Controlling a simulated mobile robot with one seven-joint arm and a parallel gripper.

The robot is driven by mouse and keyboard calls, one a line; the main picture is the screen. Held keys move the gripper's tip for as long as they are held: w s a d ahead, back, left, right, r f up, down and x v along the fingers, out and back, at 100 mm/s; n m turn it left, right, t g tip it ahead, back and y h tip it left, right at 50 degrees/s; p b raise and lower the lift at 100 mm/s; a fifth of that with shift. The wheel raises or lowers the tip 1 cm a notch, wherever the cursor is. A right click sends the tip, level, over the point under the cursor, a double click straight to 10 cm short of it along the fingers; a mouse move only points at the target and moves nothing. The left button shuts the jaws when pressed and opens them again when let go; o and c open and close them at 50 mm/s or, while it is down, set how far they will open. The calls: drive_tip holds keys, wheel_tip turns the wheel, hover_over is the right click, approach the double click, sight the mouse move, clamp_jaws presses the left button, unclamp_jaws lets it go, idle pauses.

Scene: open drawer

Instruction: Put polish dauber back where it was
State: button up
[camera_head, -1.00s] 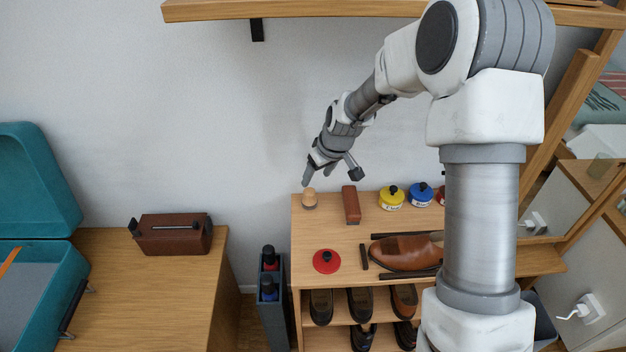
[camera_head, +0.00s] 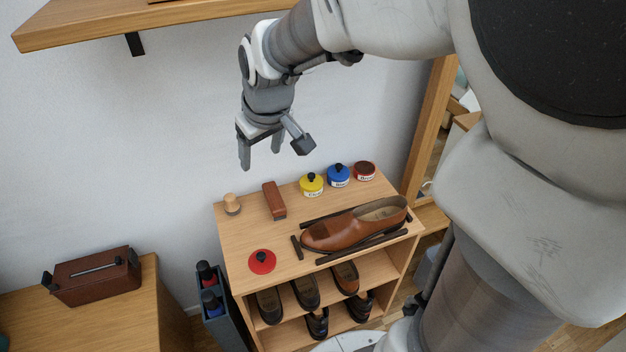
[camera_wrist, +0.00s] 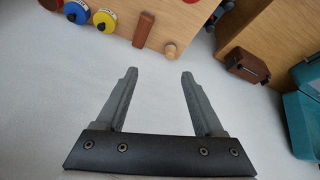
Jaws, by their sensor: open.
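A small round wooden knob-shaped piece, which looks like the polish dauber (camera_head: 232,204), stands at the back left corner of the shoe cabinet top (camera_head: 235,240). In the wrist view the dauber (camera_wrist: 170,50) lies beyond the fingertips, nearer the right one. My gripper (camera_head: 260,160) is open and empty, in the air above the cabinet's back edge. In the wrist view nothing is between its fingers (camera_wrist: 159,76). A brown block, perhaps a brush (camera_head: 274,201), lies just right of the dauber.
Yellow (camera_head: 312,185), blue (camera_head: 338,175) and red (camera_head: 365,171) tins stand along the back. A red lid (camera_head: 262,261) lies in front. A brown shoe (camera_head: 350,227) sits between dark bars. A wall shelf (camera_head: 100,22) hangs above; a brown box (camera_head: 95,277) is left.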

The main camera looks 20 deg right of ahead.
drive_tip(key=s+d+r+m, duration=0.2)
drive_tip(key=s, duration=0.7)
drive_tip(key=s+d+r+m, duration=0.2)
drive_tip(key=s+r, duration=0.1)
drive_tip(key=s, duration=0.6)
drive_tip(key=shift+s+d+t+h, duration=0.2)
drive_tip(key=shift+s+t+h, duration=0.1)
drive_tip(key=shift+s+t, duration=0.1)
wheel_tip(320, 180, up, 18)
drive_tip(key=p, duration=1.8)
drive_tip(key=shift+f, duration=0.1)
